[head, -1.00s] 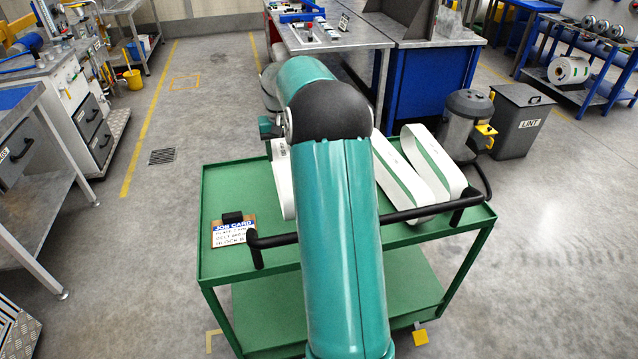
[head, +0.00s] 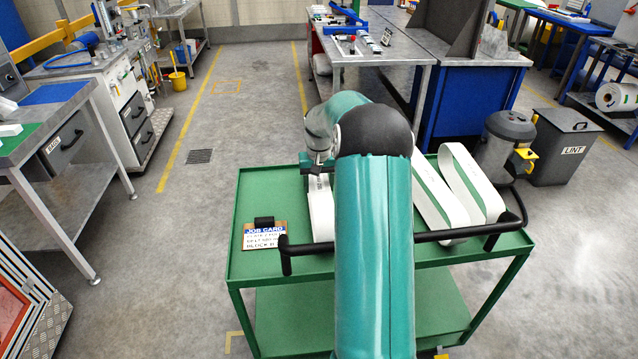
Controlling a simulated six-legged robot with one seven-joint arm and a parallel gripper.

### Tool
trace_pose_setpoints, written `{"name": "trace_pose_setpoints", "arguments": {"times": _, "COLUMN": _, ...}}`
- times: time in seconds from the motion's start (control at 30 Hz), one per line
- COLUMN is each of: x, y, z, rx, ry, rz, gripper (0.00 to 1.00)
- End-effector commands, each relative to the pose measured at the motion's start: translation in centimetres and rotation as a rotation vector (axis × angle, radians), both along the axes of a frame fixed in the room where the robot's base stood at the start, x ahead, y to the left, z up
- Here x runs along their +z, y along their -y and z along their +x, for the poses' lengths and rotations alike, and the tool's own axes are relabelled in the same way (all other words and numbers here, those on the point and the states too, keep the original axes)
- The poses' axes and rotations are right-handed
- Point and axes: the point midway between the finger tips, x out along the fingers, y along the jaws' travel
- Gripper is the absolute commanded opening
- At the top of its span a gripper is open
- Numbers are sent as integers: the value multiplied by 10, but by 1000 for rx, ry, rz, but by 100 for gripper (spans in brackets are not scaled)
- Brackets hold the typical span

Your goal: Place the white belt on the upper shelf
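A green cart (head: 256,184) stands in front of me, with an upper tray and a lower shelf (head: 300,308). A white belt (head: 321,212) stands on edge on the upper tray, partly hidden by my arm. To the right of my arm are more white belt loops (head: 436,196) with green inner faces, also on the upper tray. My gripper (head: 318,168) shows only in small part, beside the elbow of my teal arm, at the far end of the left belt. Its fingers are not clear, and I cannot tell whether it touches the belt.
A job card (head: 264,236) lies at the tray's left, by a black push handle (head: 350,246). A grey canister (head: 504,148) and a LINT bin (head: 566,148) stand right of the cart. Workbenches stand left (head: 62,150) and behind. The floor left of the cart is clear.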

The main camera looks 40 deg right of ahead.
Motion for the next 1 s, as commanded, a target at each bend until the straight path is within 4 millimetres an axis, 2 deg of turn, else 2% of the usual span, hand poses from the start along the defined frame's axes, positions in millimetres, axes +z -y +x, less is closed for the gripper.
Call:
{"name": "trace_pose_setpoints", "arguments": {"times": 0.03, "x": 0, "y": 0, "z": 0, "rx": 0, "ry": 0, "rz": 0, "gripper": 66}}
{"name": "trace_pose_setpoints", "arguments": {"times": 0.1, "x": 0, "y": 0, "z": 0, "rx": 0, "ry": -1, "rz": 1, "gripper": 76}}
{"name": "trace_pose_setpoints", "arguments": {"times": 0.47, "x": 6, "y": 0, "z": 0, "rx": 0, "ry": 1, "rz": -1, "gripper": 76}}
{"name": "trace_pose_setpoints", "arguments": {"times": 0.57, "x": 18, "y": 0, "z": 1, "rx": 0, "ry": 2, "rz": -3, "gripper": 76}}
{"name": "trace_pose_setpoints", "arguments": {"times": 1.0, "x": 106, "y": 0, "z": 1, "rx": 0, "ry": 2, "rz": -2, "gripper": 76}}
